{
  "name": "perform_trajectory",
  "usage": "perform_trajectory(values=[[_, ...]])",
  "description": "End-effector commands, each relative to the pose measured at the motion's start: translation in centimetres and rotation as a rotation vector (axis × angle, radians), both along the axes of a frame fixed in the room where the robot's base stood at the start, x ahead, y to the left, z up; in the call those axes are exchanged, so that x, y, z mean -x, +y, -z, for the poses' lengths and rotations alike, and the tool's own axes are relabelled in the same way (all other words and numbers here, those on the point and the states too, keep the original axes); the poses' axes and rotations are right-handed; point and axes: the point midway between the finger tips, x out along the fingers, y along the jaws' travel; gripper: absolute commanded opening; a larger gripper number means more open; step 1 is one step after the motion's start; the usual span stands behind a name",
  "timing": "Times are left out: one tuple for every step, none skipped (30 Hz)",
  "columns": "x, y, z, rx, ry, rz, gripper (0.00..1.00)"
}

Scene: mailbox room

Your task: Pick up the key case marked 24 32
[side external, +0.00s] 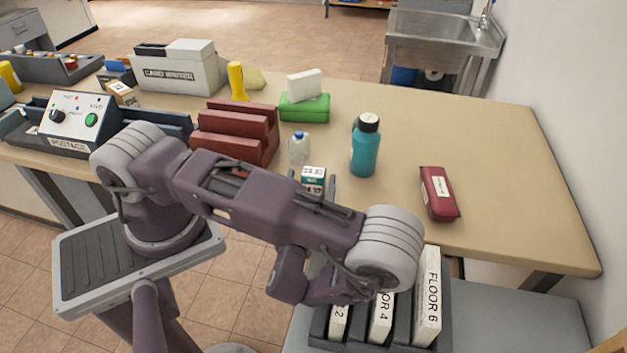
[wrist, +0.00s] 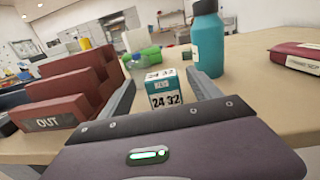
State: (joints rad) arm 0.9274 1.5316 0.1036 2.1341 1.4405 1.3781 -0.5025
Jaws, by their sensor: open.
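A teal bottle (side external: 365,150) stands close behind right, and a clear bottle (side external: 299,148) close behind left. A dark red sorter (side external: 238,128) marked OUT is at left. A red case (side external: 438,194) lies at right. Floor files (side external: 428,290) stand below the table's front edge.

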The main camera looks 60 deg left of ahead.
Motion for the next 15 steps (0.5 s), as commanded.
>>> perform_trajectory(values=[[-0.4,0.6,0.0,-0.002,-0.001,-0.003,0.73],[-0.7,0.9,0.0,-0.002,-0.001,-0.003,0.73],[-1.1,1.4,0.2,-0.002,-0.001,-0.004,0.73],[-1.5,1.7,0.3,-0.002,-0.001,-0.003,0.73],[-1.9,2.2,0.4,-0.002,-0.001,-0.005,0.73],[-2.4,2.7,0.7,-0.003,-0.001,-0.004,0.73],[-2.8,3.2,0.8,-0.002,-0.001,-0.004,0.73],[-3.2,3.6,0.8,-0.003,-0.001,-0.004,0.73],[-3.6,4.0,0.8,-0.003,0.0,-0.003,0.73],[-3.8,4.2,0.8,-0.003,0.0,-0.003,0.73],[-4.0,4.4,0.8,-0.003,0.0,-0.002,0.73],[-4.1,4.6,0.8,-0.002,0.001,-0.001,0.73],[-4.2,4.6,0.8,-0.002,0.001,-0.001,0.73],[-4.2,4.6,0.8,-0.002,0.001,0.0,0.73],[-4.2,4.6,0.7,-0.002,0.001,0.0,0.73]])
